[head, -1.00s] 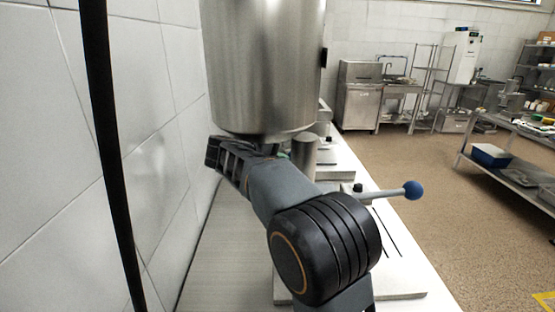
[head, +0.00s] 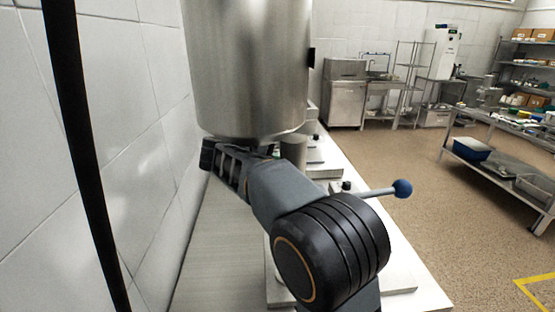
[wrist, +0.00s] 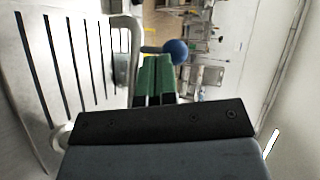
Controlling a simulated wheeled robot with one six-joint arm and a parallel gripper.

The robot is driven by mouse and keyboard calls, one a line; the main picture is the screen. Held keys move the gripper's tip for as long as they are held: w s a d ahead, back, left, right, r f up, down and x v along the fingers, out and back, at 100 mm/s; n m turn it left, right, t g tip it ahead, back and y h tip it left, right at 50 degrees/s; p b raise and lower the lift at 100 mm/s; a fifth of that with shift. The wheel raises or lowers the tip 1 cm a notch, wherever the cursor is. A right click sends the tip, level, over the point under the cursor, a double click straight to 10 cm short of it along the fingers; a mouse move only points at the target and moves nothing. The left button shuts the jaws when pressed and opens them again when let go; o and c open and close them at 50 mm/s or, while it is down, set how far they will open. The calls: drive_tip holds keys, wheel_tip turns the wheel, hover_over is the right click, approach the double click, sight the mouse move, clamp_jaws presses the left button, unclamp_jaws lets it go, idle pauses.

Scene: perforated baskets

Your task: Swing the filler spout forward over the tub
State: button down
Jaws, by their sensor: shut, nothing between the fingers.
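A large steel cylinder, apparently the filler's hopper (head: 250,65), hangs above my arm in the head view. A rod with a blue ball knob (head: 402,188) sticks out to the right below it. The knob also shows in the wrist view (wrist: 176,50), just beyond my fingertips. My gripper (wrist: 155,62) has green fingers, shut and empty, close to the knob's rod; I cannot tell if they touch. A curved metal tube (wrist: 133,30), possibly the spout, runs left of the fingers. My arm hides the fingertips in the head view. I cannot make out the tub.
A slotted metal plate (wrist: 75,65) lies left of the fingers in the wrist view. A tiled wall (head: 90,150) stands close on the left. A rack table with a blue bin (head: 470,149) is at the right. The floor (head: 420,180) between is open.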

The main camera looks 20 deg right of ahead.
drive_tip(key=v, duration=1.3)
drive_tip(key=shift+a, duration=0.2)
drive_tip(key=shift+w, duration=0.1)
drive_tip(key=w+d+f+n+h+p, duration=0.1)
drive_tip(key=d+f+n+h+p, duration=0.1)
drive_tip(key=n, duration=1.5)
drive_tip(key=w+d+f+n+g+h+p, duration=0.1)
drive_tip(key=f+n+h, duration=0.3)
drive_tip(key=n, duration=1.3)
wheel_tip(320, 180, down, 2)
drive_tip(key=shift+d+g+h+p, duration=0.3)
drive_tip(key=shift+d+h+p, duration=0.1)
drive_tip(key=shift+d+p, duration=0.1)
drive_tip(key=shift+w, duration=0.15)
drive_tip(key=s+x, duration=0.1)
drive_tip(key=x, duration=0.8)
drive_tip(key=shift+w+d+r+p, duration=0.15)
drive_tip(key=shift+w+d+p, duration=0.25)
drive_tip(key=shift+w, duration=0.1)
